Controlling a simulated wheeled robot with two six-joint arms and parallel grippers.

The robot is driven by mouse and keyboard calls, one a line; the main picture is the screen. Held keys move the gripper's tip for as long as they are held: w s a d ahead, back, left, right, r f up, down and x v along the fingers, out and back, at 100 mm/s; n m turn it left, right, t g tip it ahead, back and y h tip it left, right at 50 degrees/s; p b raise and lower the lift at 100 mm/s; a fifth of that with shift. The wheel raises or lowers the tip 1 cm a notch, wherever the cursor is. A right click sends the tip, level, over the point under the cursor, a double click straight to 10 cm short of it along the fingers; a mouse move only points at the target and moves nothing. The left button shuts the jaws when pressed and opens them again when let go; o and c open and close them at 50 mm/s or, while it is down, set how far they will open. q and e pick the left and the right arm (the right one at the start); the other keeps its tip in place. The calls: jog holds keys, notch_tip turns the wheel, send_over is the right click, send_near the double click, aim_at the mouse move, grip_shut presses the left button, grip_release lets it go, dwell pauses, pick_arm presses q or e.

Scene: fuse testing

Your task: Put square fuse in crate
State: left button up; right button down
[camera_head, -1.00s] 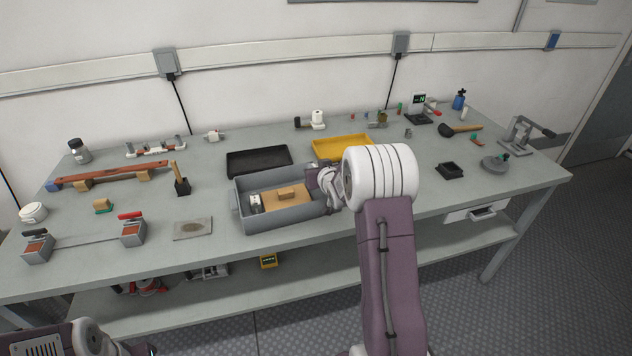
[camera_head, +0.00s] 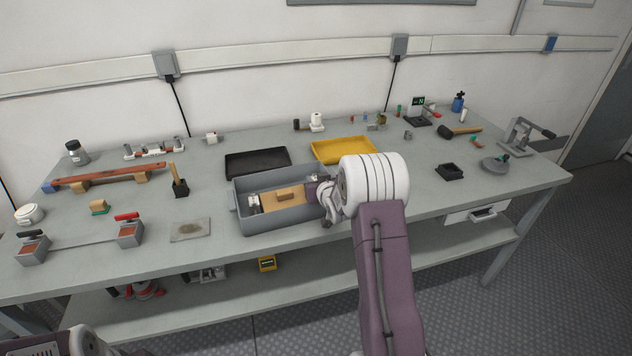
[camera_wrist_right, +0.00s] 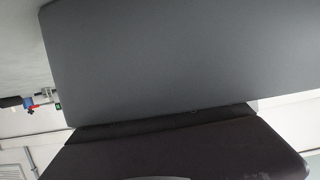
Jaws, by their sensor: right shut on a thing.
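The grey crate (camera_head: 275,217) stands near the front edge of the table. Inside it, a small white-and-dark block (camera_head: 253,203) stands at the left end, and a brown wooden piece (camera_head: 287,196) lies on the tan floor. I cannot tell for sure which block is the square fuse. My right gripper (camera_head: 314,192) is at the right end wall of the crate and seems shut on it; its fingertips are mostly hidden. A broad dark grey surface (camera_wrist_right: 170,60), apparently the crate wall, fills much of the right wrist view. My left gripper is out of view.
A black tray (camera_head: 257,162) and a yellow tray (camera_head: 343,149) lie behind the crate.

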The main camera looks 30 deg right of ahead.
jog(key=c, duration=1.1)
grip_release()
jog(key=shift+s+a+f, duration=0.1)
jog(key=shift+s+f, duration=0.05)
jog(key=shift+f, duration=0.3)
jog(key=shift+r+p, duration=0.65)
jog(key=shift+p, duration=0.05)
jog(key=shift+s+r, duration=0.1)
jog(key=shift+s, duration=0.3)
jog(key=v, duration=1.1)
jog(key=shift+a+r, duration=0.1)
jog(key=shift+r, duration=0.15)
